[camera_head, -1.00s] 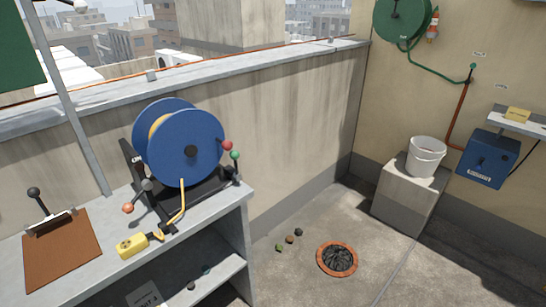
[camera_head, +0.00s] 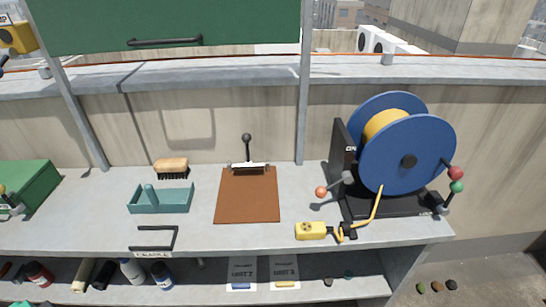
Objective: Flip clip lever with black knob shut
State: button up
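A brown clipboard (camera_head: 248,197) lies on the grey bench, with a silver clip (camera_head: 249,166) along its back edge. The clip lever with a black knob (camera_head: 246,138) stands upright above the clip, raised off the board. No paper shows on the board. My gripper is not in view.
A blue cable reel (camera_head: 408,150) on a black stand is to the right, with a yellow socket block (camera_head: 311,231) in front of it. A teal tray (camera_head: 160,200) and a brush (camera_head: 171,167) are to the left. A green panel (camera_head: 165,25) hangs above.

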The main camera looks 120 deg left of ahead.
aim_at(247, 138)
jog(key=u, duration=1.15)
jog(key=i, duration=0.1)
jog(key=u, duration=2.5)
jog(key=k, duration=0.9)
jog(key=u, duration=0.15)
jog(key=i, duration=0.9)
